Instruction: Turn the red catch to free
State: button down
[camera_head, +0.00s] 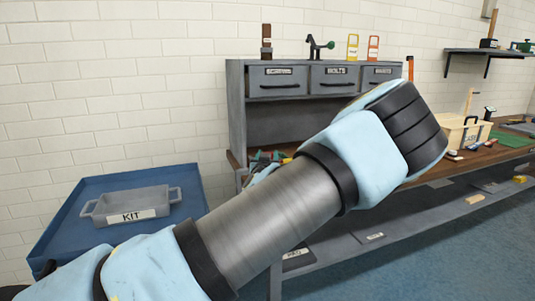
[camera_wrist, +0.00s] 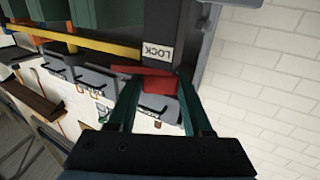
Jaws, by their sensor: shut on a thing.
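The red catch (camera_wrist: 160,82) shows in the wrist view on a dark grey upright, just below a white label (camera_wrist: 158,51) reading LOCK, upside down in this view. My gripper (camera_wrist: 157,92) has its two green fingers on either side of the catch and is shut on it. A thin red part of the catch reaches left past the left finger. The lower part of the catch is partly hidden between the fingers. No FREE label shows. In the head view my arm hides the gripper, and the catch is not seen.
A yellow bar (camera_wrist: 85,42) runs left from the upright. The workbench (camera_head: 490,153) has a drawer cabinet (camera_head: 236,100) and a wooden case (camera_head: 461,133). A blue cart (camera_head: 75,212) with a grey KIT tray (camera_head: 96,211) stands left. White brick wall lies behind.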

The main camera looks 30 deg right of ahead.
jog(key=m+g+h+b, duration=0.1)
jog(key=m+g+h, duration=0.1)
jog(key=m+g+h+b, duration=0.1)
jog(key=h, duration=0.1)
jog(key=shift+w+a+m+g+h, duration=0.2)
jog(key=shift+m+g+h, duration=0.1)
jog(key=shift+m+g, duration=0.1)
jog(key=m+g+h+b, duration=0.2)
jog(key=m+g+h, duration=0.1)
jog(key=g, duration=0.1)
jog(key=shift+d+m+g, duration=0.1)
jog(key=shift+m+g, duration=0.2)
jog(key=shift+g, duration=0.1)
jog(key=m+g, duration=0.2)
jog(key=g, duration=0.2)
jog(key=m+g+h+b, duration=0.1)
jog(key=m+g, duration=0.2)
jog(key=g, duration=0.1)
jog(key=shift+s+d+m+g, duration=0.1)
jog(key=shift+s+m+g, duration=0.05)
jog(key=shift+m+g, duration=0.15)
jog(key=shift+g, duration=0.4)
jog(key=shift+c, duration=1.6)
grip_release()
